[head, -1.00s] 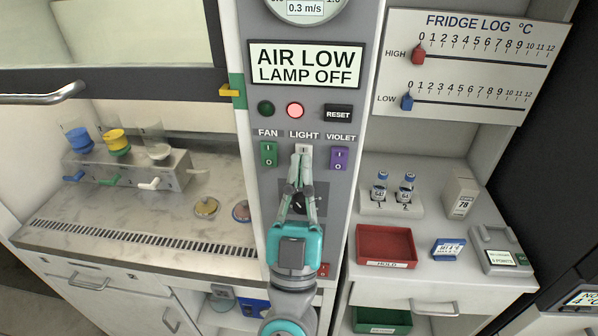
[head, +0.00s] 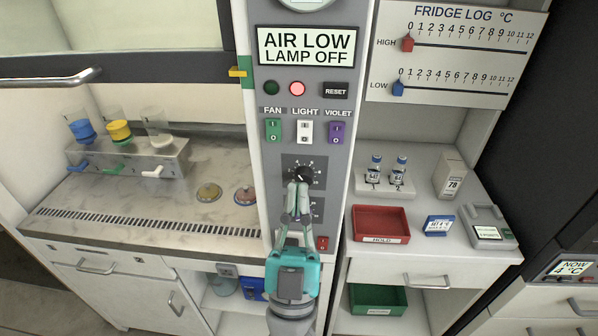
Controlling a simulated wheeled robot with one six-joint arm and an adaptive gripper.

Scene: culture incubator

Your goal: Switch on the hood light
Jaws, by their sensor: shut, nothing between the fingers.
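The white LIGHT rocker switch (head: 305,132), marked I at the top and O at the bottom, is on the grey hood panel between the green FAN switch (head: 273,130) and the purple VIOLET switch (head: 337,133). The display (head: 306,46) reads AIR LOW, LAMP OFF. The red lamp (head: 297,89) below it is lit, and the dark green lamp (head: 270,88) is unlit. My gripper (head: 299,182) is shut and empty, pointing up in front of the black dial, below the LIGHT switch and apart from it.
The black dial (head: 304,172) is partly covered by my fingers. A red switch (head: 322,243) sits lower on the panel. To the right are a red tray (head: 382,209) and a vial rack (head: 384,189). A yellow tab (head: 238,72) is on the panel's left edge.

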